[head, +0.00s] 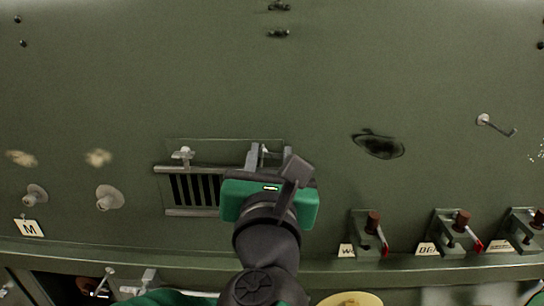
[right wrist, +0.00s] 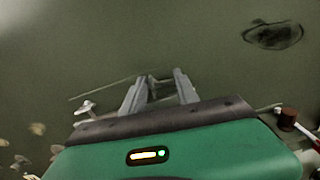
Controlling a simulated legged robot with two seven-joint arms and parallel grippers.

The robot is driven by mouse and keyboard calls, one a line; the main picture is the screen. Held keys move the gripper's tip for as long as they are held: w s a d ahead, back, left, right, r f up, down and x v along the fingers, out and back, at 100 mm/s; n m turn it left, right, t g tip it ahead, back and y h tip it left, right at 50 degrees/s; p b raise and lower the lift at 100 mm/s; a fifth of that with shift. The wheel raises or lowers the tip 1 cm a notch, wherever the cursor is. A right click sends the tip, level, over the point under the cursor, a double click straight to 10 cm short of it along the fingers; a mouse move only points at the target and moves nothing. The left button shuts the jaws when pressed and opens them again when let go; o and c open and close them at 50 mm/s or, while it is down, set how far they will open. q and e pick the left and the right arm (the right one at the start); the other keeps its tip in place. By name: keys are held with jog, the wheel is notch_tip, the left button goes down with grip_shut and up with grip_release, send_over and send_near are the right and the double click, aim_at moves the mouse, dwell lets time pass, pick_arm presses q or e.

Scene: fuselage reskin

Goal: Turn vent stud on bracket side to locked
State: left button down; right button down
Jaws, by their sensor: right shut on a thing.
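The vent (head: 195,190) is a slatted grille in a thin plate on the dark green fuselage skin. A pale stud (head: 183,153) with a small wing stands at its upper left; it also shows in the right wrist view (right wrist: 86,108). The other vent stud (head: 265,150), on the side toward the brackets, is between the fingertips of my right gripper (head: 268,157). My right gripper (right wrist: 158,82) is shut on this stud, and the fingers hide most of it. I cannot read the stud's angle. The gripper covers the vent's right part. My left gripper is not in view.
Several brackets with brown knobs and red tabs (head: 373,222) line the lower right, above a ledge. A dark-edged hole (head: 379,145) and a hooked rod (head: 495,124) are to the right. Grey knobs (head: 109,198) and an M tag (head: 29,229) are at left. The upper skin is mostly clear.

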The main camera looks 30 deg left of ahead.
aim_at(269, 164)
jog(key=shift+f+m+b, duration=0.2)
jog(key=shift+m+b, duration=0.2)
jog(key=shift+b, duration=0.35)
jog(key=m+b, duration=0.3)
jog(key=f+m+b, duration=0.1)
jog(key=m+b, duration=0.2)
jog(key=b, duration=0.1)
jog(key=m+b, duration=0.3)
jog(key=shift+d+f+b, duration=0.1)
jog(key=shift+f+b, duration=0.25)
jog(key=shift+f, duration=0.05)
jog(key=m+b, duration=0.2)
jog(key=m, duration=0.1)
jog(key=shift+f+m+b, duration=0.25)
jog(key=shift+m+b, duration=0.05)
jog(key=shift+a+f+m+b, duration=0.1)
jog(key=shift+a+m+b, duration=0.1)
jog(key=shift+m+b, duration=0.4)
jog(key=shift+a+f+m+b, duration=0.15)
jog(key=shift+m+b, duration=0.15)
jog(key=shift+m, duration=0.6)
jog(key=c, duration=1.3)
grip_release()
jog(key=shift+c, duration=0.2)
jog(key=o, duration=0.4)
jog(key=shift+s+d+r, duration=0.1)
jog(key=shift+s+r, duration=0.05)
jog(key=shift+r, duration=0.15)
